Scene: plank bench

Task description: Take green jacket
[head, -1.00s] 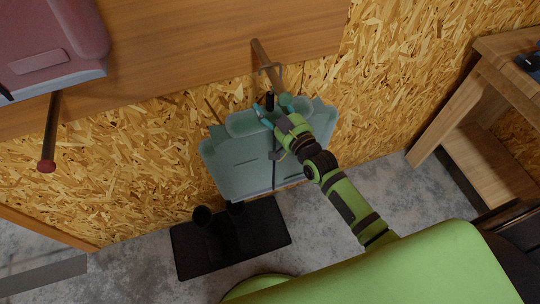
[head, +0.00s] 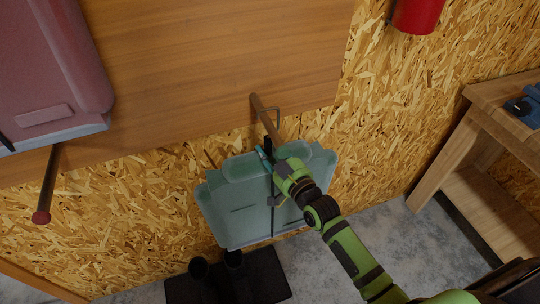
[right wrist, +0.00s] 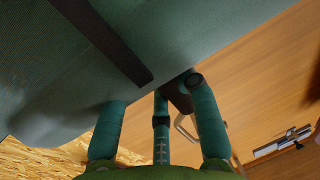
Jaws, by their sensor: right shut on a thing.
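The green jacket (head: 240,205), a pale teal-green garment with a dark centre line, hangs below a wooden peg (head: 258,108) on the wall board. A thin hanger hook (head: 277,112) shows at the peg; I cannot tell whether it rests on it. My right gripper (head: 266,160) is shut at the jacket's top, near the dark hanger neck. In the right wrist view its teal fingers (right wrist: 163,120) are drawn in close under the jacket (right wrist: 60,70), which fills the upper left. What lies between the fingertips is partly hidden. My left gripper is out of view.
A dark mat with boots (head: 232,270) lies on the floor below. A wooden bench (head: 470,150) stands at the right. A red cylinder (head: 418,12) is at the top right.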

